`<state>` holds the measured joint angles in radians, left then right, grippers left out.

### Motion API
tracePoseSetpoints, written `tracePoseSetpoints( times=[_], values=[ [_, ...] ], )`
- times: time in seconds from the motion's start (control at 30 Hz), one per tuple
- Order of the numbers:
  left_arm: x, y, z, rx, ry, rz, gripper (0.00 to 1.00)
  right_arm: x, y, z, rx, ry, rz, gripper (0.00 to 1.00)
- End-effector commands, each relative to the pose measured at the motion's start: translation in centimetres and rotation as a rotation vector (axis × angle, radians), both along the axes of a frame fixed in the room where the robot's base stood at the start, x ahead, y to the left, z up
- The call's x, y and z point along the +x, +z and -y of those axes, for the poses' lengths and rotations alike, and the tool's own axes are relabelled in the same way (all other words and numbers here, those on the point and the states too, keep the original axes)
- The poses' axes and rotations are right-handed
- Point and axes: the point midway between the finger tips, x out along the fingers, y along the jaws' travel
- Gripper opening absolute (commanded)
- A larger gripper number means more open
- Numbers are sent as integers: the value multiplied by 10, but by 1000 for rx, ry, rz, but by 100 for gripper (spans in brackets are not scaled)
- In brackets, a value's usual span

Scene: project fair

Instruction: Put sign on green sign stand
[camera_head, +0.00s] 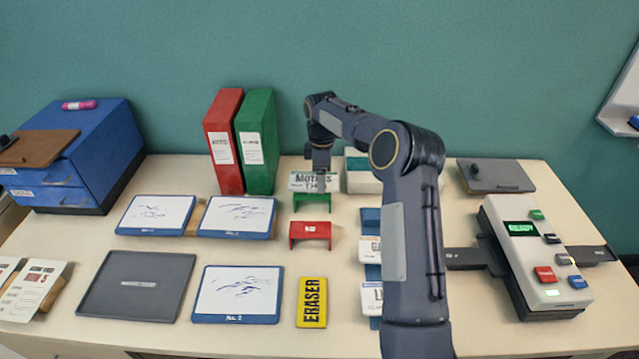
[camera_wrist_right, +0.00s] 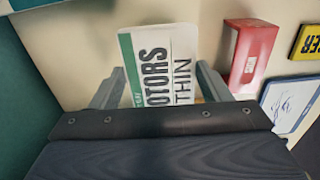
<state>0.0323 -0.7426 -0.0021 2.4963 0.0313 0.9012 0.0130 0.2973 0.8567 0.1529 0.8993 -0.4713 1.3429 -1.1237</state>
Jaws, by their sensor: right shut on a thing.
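My right gripper (camera_head: 318,172) is shut on the white sign (camera_head: 301,182), which has dark lettering. In the right wrist view the sign (camera_wrist_right: 168,62) sits between my two fingers (camera_wrist_right: 160,75) and shows a green strip along one edge. The green sign stand (camera_head: 312,203) is on the table just in front of and below the sign in the head view. I cannot tell whether the sign touches it. A red stand (camera_head: 310,232) is nearer; it also shows in the right wrist view (camera_wrist_right: 254,50). My left gripper is not in view.
Red (camera_head: 223,175) and green (camera_head: 262,175) binders stand left of the sign. A yellow eraser (camera_head: 312,302) and whiteboards (camera_head: 237,293) lie in front. A white button device (camera_head: 535,255) stands at right. My right arm hides part of the table.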

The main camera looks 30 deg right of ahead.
Motion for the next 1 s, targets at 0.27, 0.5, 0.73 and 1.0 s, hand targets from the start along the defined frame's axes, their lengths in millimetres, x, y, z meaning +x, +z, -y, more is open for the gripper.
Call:
tracePoseSetpoints(
  times=[0.27,0.5,0.73,1.0],
  values=[
    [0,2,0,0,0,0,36,5,-35,-5,2,0,-3,44],
    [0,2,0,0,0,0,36,5,-38,-4,0,0,0,44],
    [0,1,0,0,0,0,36,5,-41,-4,1,0,-1,79],
    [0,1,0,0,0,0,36,5,-41,-4,1,0,-1,92]
  ],
)
